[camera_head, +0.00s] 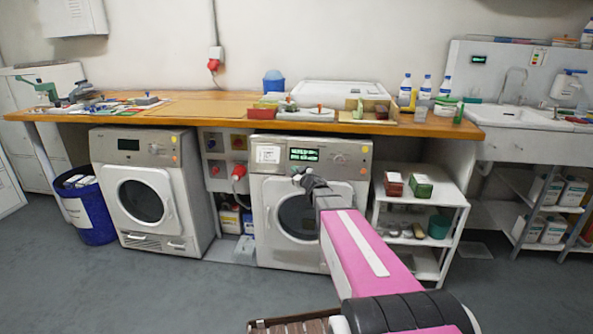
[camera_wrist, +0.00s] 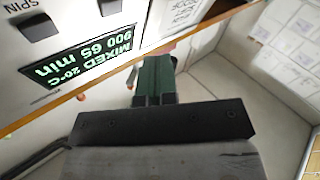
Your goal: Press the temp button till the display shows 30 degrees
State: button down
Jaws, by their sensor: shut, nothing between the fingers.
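The washing machine (camera_head: 312,212) on the right has a lit green display (camera_head: 304,155). In the wrist view the display (camera_wrist: 82,61) appears upside down and reads MIXED 20°C, 900, 65 min. A grey square button (camera_wrist: 38,27) sits beside the word SPIN, and another button (camera_wrist: 110,6) is cut off at the top edge. I cannot read a temp label on either. My gripper (camera_head: 306,180) is just below the control panel in front of the machine. In the wrist view my gripper (camera_wrist: 156,62) is shut and empty, beside the display and apart from the buttons.
A wooden counter (camera_head: 190,108) runs above the machines. A second machine (camera_head: 145,190) stands to the left, with a blue bin (camera_head: 95,222) beside it. A white shelf unit (camera_head: 430,245) stands close on the right of the washing machine. The floor in front is open.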

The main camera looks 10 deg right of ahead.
jog(key=shift+w+d+f, duration=0.2)
jog(key=shift+w, duration=0.45)
jog(key=shift+w+d+f, duration=0.25)
jog(key=shift+w, duration=0.35)
jog(key=shift+w+d+f, duration=0.2)
jog(key=shift+w, duration=0.45)
jog(key=shift+w, duration=0.15)
dwell(0.5)
jog(key=shift+w+d+f, duration=0.1)
jog(key=shift+w+f, duration=0.05)
jog(key=shift+w, duration=0.1)
jog(key=shift+w+d+f, duration=0.1)
jog(key=shift+w, duration=0.2)
dwell(0.9)
jog(key=shift+s, duration=0.1)
jog(key=shift+s+a+r, duration=0.2)
jog(key=shift+s+r, duration=0.05)
jog(key=shift+s, duration=0.35)
jog(key=s, duration=0.1)
jog(key=s+a+r, duration=0.1)
jog(key=s, duration=0.2)
jog(key=shift+s+a+r, duration=0.25)
dwell(0.3)
